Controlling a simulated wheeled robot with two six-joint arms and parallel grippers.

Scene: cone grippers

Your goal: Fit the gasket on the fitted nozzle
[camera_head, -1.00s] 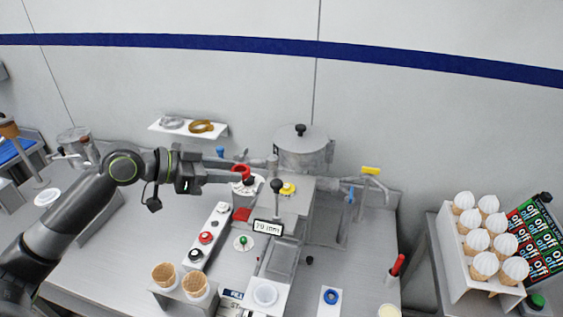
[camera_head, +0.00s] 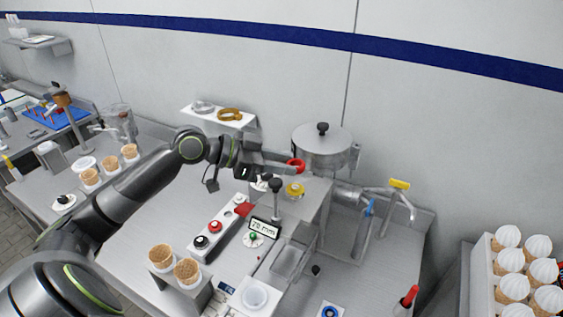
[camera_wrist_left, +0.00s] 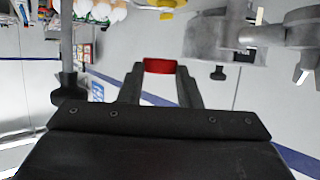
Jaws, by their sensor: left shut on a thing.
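My left gripper (camera_head: 288,165) is shut on a red ring, the gasket (camera_head: 297,164), above the machine at the middle of the bench. In the left wrist view the gasket (camera_wrist_left: 160,66) shows as a red band between the two fingertips. A yellow round piece (camera_head: 294,189) sits on the machine's top just below the gasket, with a gap between them. It may be the nozzle; I cannot tell for sure. The left wrist view shows yellow (camera_wrist_left: 172,4) at its top edge, apart from the gasket. My right gripper is out of view.
A black-knobbed lever (camera_head: 276,186) stands close in front of the gripper. A lidded steel hopper (camera_head: 322,142) stands behind it. A yellow-handled tap (camera_head: 400,185) is to the right. A wall shelf (camera_head: 216,116) holds rings. Cones in a holder (camera_head: 190,292) stand in front.

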